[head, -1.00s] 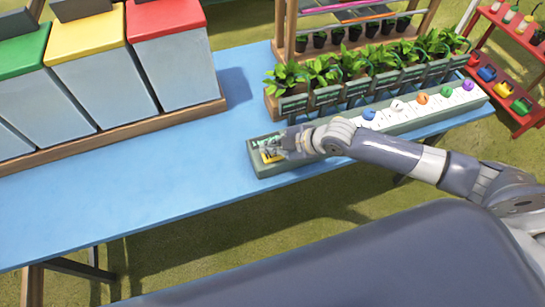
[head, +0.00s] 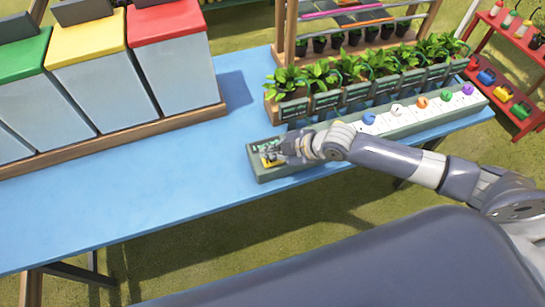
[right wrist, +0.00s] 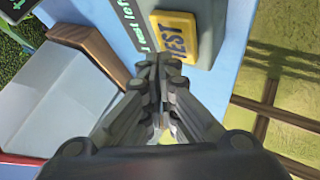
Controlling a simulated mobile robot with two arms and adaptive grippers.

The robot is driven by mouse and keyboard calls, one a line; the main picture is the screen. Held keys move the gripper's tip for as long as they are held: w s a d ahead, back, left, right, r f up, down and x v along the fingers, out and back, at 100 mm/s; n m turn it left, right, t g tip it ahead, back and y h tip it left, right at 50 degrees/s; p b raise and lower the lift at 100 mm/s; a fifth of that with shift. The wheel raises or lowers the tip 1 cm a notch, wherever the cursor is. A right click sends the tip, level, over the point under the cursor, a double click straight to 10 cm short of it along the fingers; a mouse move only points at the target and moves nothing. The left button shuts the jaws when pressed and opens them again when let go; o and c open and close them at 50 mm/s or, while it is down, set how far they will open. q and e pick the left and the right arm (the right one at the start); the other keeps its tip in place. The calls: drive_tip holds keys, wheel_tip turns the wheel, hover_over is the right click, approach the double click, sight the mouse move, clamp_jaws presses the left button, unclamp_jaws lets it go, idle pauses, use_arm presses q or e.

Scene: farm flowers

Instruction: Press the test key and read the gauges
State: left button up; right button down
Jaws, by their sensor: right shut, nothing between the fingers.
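The yellow test key (right wrist: 175,37), lettered TEST, sits at the left end of a long grey-green panel (head: 292,172) on the blue table. My right gripper (right wrist: 162,62) is shut and empty, with its fingertips at the edge of the key in the right wrist view. I cannot tell whether they touch it. In the head view my right gripper (head: 277,153) covers part of the key. A dark display with green writing (right wrist: 132,22) lies beside the key. Coloured knobs on white plates, such as a blue one (head: 369,118), run along the panel. My left gripper is not in view.
Potted plants (head: 328,98) in labelled boxes stand behind the panel. Bins with green, yellow and red lids (head: 168,22) stand at the left on a wooden base. The blue table (head: 150,185) is clear at the front left. A red rack (head: 512,90) stands at the right.

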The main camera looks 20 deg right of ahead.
sight(272, 161)
drive_tip(key=shift+f, duration=0.15)
idle(0.3)
drive_tip(key=shift+f, duration=0.25)
drive_tip(key=shift+f+b, duration=0.5)
drive_tip(key=shift+f, duration=0.05)
idle(0.6)
drive_tip(key=shift+r+p, duration=0.9)
drive_tip(key=shift+r, duration=0.05)
drive_tip(key=shift+r, duration=0.1)
wheel_tip(272, 161, up, 5)
drive_tip(key=p, duration=0.4)
drive_tip(key=shift+p, duration=0.4)
idle(0.4)
